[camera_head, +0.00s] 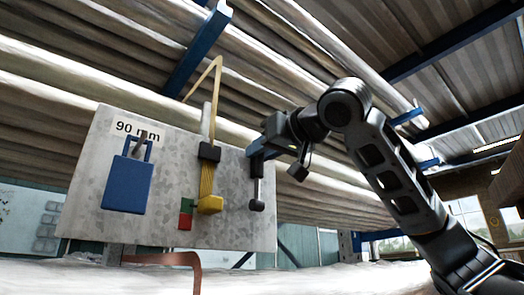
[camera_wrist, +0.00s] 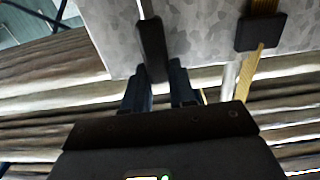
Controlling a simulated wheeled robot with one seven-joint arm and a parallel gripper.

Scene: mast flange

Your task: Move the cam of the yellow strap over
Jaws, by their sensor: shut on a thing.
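That rod ends in a black knob (camera_head: 256,205). The strap's black block (camera_wrist: 261,32) shows at the right there, outside the fingers.
A blue block (camera_head: 128,183) hangs at the plate's left under "90 mm" lettering. A red and green marker (camera_head: 186,213) sits beside the yellow block. A brown bent bar (camera_head: 170,259) lies below the plate. Long stacked pipes (camera_head: 60,90) fill the space behind.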

